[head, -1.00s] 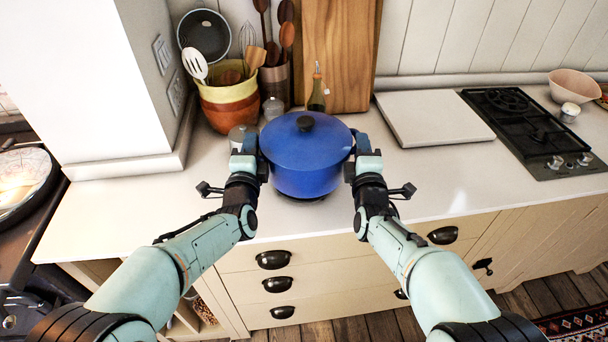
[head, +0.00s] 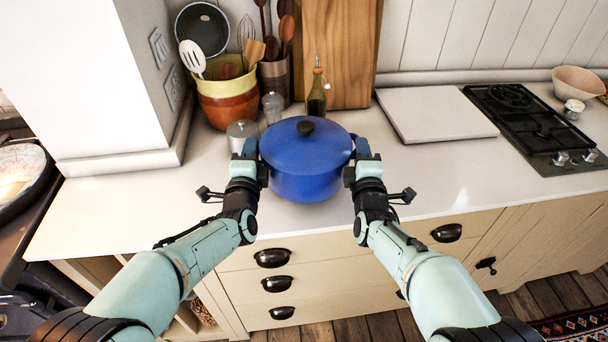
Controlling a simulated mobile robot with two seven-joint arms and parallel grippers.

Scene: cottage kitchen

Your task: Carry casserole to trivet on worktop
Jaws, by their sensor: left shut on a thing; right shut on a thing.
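The blue casserole (head: 305,177), with its lid on and a black knob on top, is upright over the pale worktop (head: 430,180) near its front edge. My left gripper (head: 253,150) is shut on the casserole's left side handle. My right gripper (head: 355,151) is shut on its right side handle. Both handles are mostly hidden by the jaws. The trivet is not visible now; the casserole hides the spot where a dark edge showed earlier. I cannot tell whether the casserole's base touches anything.
To the right are a white slab (head: 435,113) and a black hob (head: 530,125). A white wall block (head: 95,85) stands at left.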

